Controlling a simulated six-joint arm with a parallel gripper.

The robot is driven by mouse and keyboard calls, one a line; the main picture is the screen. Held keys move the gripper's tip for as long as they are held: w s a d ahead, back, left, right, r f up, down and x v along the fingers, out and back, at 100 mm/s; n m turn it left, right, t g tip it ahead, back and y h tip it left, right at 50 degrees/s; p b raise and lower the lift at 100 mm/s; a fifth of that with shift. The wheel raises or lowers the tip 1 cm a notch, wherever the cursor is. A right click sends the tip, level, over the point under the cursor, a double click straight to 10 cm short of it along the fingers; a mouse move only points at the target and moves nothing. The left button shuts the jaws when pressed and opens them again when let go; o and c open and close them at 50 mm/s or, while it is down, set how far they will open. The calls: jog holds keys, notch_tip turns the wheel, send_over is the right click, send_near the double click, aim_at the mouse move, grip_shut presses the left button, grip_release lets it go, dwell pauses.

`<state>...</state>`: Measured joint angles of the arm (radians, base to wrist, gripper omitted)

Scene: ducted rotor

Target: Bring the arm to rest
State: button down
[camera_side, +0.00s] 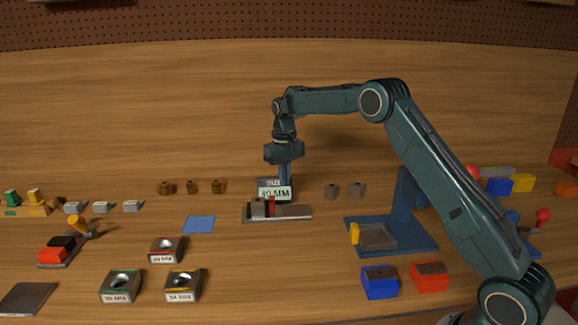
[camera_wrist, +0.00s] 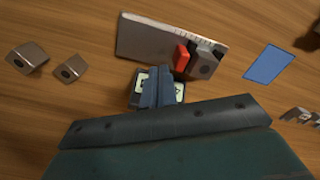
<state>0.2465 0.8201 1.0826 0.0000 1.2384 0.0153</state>
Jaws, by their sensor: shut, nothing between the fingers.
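My gripper (camera_side: 285,180) hangs straight down from my dark teal arm, over the middle of the bench. Its fingers are shut with nothing visible between them. In the side view it is just behind a sign (camera_side: 274,192) reading "SIZE 40 MM", and the sign hides the fingertips. In the wrist view the closed fingers (camera_wrist: 158,88) point at the sign, covering its middle. I cannot tell whether the fingers touch the sign.
A grey plate (camera_side: 290,212) with a red and grey slide lies just in front of the sign. Grey blocks (camera_side: 345,191) and a blue mat (camera_side: 199,224) flank it. A blue stand (camera_side: 410,240) is at the right. Labelled ring blocks (camera_side: 120,287) sit front left.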

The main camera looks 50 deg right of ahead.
jog(key=s+a+r+n+t, duration=0.1)
jog(key=s+a+r, duration=0.4)
jog(key=s+r, duration=0.3)
jog(key=s+a+r+t, duration=0.2)
jog(key=s+a+r, duration=0.2)
jog(key=s+r, duration=0.4)
jog(key=s+a+f+n+t, duration=0.1)
jog(key=s+a, duration=0.1)
jog(key=s, duration=1)
jog(key=s+a+f+n+t, duration=0.1)
jog(key=s+a+f, duration=0.1)
jog(key=s, duration=0.9)
jog(key=shift+s+a+t, duration=0.3)
jog(key=shift+s+a, duration=0.05)
jog(key=shift+a, duration=0.4)
